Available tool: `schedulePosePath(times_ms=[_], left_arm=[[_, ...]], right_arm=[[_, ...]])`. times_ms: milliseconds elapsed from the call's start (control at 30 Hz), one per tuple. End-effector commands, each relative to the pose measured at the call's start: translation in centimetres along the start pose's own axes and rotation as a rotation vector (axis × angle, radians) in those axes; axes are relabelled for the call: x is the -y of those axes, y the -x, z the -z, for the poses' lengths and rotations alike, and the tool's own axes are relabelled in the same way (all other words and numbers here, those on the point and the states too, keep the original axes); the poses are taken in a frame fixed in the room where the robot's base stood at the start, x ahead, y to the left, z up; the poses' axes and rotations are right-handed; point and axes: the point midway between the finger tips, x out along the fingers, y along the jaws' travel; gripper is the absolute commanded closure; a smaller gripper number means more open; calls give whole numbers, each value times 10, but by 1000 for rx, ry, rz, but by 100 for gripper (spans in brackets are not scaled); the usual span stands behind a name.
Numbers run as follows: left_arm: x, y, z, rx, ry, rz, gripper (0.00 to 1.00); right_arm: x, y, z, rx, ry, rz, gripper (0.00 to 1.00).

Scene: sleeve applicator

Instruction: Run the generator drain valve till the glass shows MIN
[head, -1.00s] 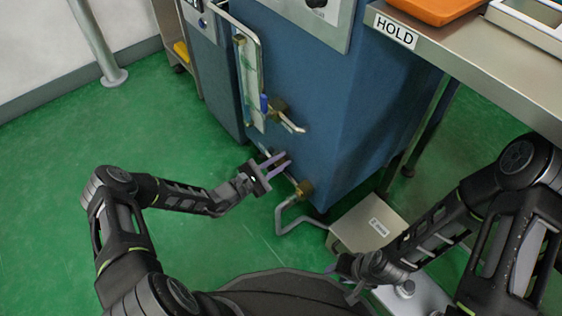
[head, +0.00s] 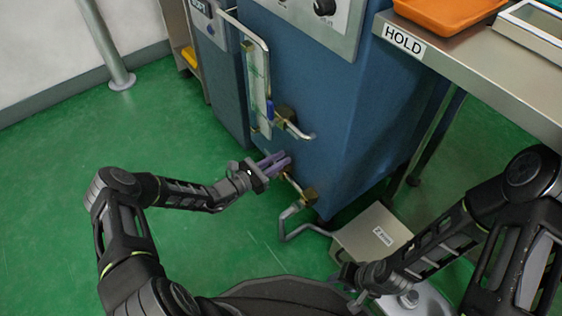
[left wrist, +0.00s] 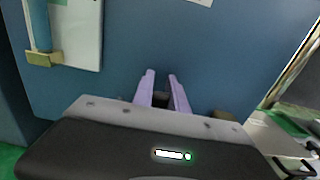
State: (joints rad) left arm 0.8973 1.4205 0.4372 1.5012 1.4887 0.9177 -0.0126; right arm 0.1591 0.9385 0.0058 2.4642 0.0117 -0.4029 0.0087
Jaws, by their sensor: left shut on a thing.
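The blue generator cabinet (head: 330,130) stands ahead with the tall sight glass (head: 259,85) on its front. The glass also shows in the left wrist view (left wrist: 78,32); its level and marks are too small to read. My left gripper (head: 284,160) is low at the cabinet front, below the glass, shut on the drain valve handle. Its lilac fingers (left wrist: 161,90) mostly hide that handle; a dark piece shows between them. A brass fitting (head: 308,195) and bent drain pipe (head: 284,222) are just below right. My right gripper (head: 350,285) is low at front; its jaws are unclear.
A brass valve with a bent outlet (head: 296,128) juts out beside the glass. A pale box (head: 376,238) sits on the floor at the right. A steel table labelled HOLD (head: 470,65) overhangs on the right. Green floor (head: 60,200) is free at left.

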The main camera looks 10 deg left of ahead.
Motion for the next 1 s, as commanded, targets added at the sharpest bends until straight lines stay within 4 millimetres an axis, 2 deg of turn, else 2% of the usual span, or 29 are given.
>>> schedulePosePath(times_ms=[367,400,633,1000], left_arm=[[-1,0,0,-1,11,-2,100],[-1,0,0,-1,11,-3,79],[-1,0,0,-1,9,-2,60],[-1,6,-1,-1,8,-2,60]], right_arm=[[0,0,0,0,0,0,64],[0,0,0,0,0,0,64],[0,0,0,0,0,0,64],[1,3,0,1,0,0,64]])
